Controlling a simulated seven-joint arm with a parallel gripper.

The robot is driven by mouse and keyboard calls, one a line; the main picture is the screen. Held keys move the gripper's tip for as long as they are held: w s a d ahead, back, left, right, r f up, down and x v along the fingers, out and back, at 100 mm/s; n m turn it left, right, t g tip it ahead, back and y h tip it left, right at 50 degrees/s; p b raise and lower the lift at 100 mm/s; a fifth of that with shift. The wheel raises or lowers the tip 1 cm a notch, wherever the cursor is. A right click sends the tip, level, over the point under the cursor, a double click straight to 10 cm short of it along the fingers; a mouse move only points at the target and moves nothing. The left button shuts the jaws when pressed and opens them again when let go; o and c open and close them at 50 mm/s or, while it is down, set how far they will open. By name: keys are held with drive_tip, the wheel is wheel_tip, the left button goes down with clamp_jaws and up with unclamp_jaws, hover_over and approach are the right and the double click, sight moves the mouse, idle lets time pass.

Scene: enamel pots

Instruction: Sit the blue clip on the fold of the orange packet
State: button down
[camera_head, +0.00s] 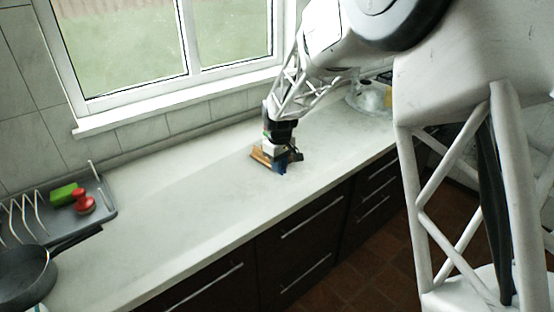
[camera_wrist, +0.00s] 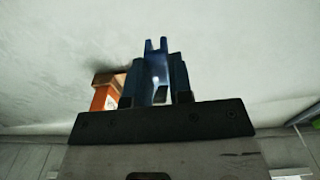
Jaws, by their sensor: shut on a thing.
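My gripper (camera_head: 284,157) is low over the counter, pointing down, in the head view. It is shut on the blue clip (camera_wrist: 155,48), which sticks out between the two fingers in the wrist view. A bit of blue also shows under the gripper in the head view. The orange packet (camera_head: 261,157) is on the counter just left of the gripper. In the wrist view part of the orange packet (camera_wrist: 104,97) shows left of the fingers, with its rest hidden by the gripper. I cannot tell whether clip and packet touch.
The pale counter (camera_head: 180,200) is clear left of the gripper. A grey rack tray (camera_head: 104,207) holds a green thing (camera_head: 64,193) and a red thing (camera_head: 84,203). A dark pan (camera_head: 25,275) is at the lower left. A glass-like bowl (camera_head: 368,98) stands at the back right.

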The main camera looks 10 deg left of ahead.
drive_tip(key=shift+s+d+r, duration=0.1)
drive_tip(key=shift+s+d, duration=0.15)
drive_tip(key=shift+s, duration=0.45)
idle(0.3)
drive_tip(key=w+r, duration=0.2)
drive_tip(key=w, duration=0.4)
drive_tip(key=w+r, duration=0.3)
drive_tip(key=w, duration=0.4)
drive_tip(key=w+r, duration=0.3)
drive_tip(key=w, duration=0.3)
drive_tip(key=shift+w+a+r, duration=0.2)
drive_tip(key=shift+w+a, duration=0.2)
drive_tip(key=shift+f, duration=0.2)
drive_tip(key=shift+f, duration=2)
drive_tip(key=shift+f, duration=1.3)
drive_tip(key=c, duration=0.9)
unclamp_jaws()
drive_tip(key=shift+c, duration=0.2)
